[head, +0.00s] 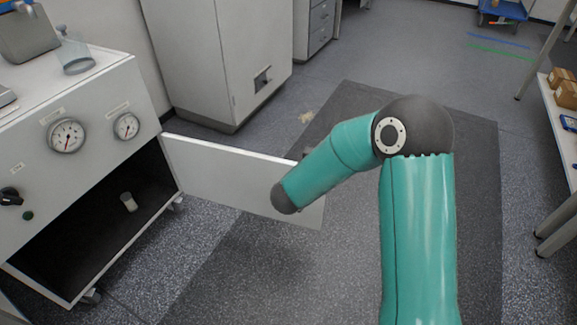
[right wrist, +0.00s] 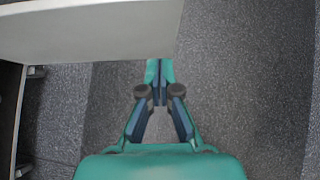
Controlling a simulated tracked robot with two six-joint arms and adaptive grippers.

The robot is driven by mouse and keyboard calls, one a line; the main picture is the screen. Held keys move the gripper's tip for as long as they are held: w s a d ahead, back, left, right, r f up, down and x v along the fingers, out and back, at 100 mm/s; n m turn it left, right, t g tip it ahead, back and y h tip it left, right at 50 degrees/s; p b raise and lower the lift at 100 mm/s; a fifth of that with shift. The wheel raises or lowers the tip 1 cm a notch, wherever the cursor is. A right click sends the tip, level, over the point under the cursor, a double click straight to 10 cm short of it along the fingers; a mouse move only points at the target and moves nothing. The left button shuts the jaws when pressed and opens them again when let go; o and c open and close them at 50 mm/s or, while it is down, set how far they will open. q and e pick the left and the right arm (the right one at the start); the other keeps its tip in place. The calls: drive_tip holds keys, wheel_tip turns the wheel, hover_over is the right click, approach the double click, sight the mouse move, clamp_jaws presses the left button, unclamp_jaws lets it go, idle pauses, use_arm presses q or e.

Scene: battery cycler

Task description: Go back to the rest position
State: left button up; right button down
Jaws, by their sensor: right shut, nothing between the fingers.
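My right arm (head: 420,230) reaches up in the head view and bends left, its forearm close to the open cabinet door (head: 225,175). The right gripper is hidden in the head view. In the right wrist view my right gripper (right wrist: 160,98) is shut and empty, over the floor. The pale door panel (right wrist: 90,30) spans the upper left of that view, just beyond the fingertips; I cannot tell whether they touch. My left gripper is not in view.
The white cabinet (head: 95,95) with gauges stands at left, its lower compartment open with a small pale cylinder (head: 128,202) inside. A tall grey cabinet (head: 215,60) stands behind. A shelf with boxes (head: 565,93) is at right. Floor between is mostly clear.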

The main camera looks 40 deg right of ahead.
drive_tip(key=s+a+f+m+g+y, duration=0.3)
drive_tip(key=s+a+f+m+y, duration=0.3)
drive_tip(key=s+a+f+m, duration=0.55)
drive_tip(key=s+a+f+m+g+y, duration=0.2)
drive_tip(key=s+a+f+m+y, duration=0.5)
drive_tip(key=a+m, duration=0.75)
wheel_tip(320, 180, up, 27)
drive_tip(key=s+d+m+h+p, duration=0.1)
drive_tip(key=h+p, duration=0.1)
drive_tip(key=p, duration=2.5)
drive_tip(key=shift+s+d+f+m+p, duration=0.15)
drive_tip(key=shift+d+m+p, duration=0.15)
drive_tip(key=shift+d+p, duration=0.05)
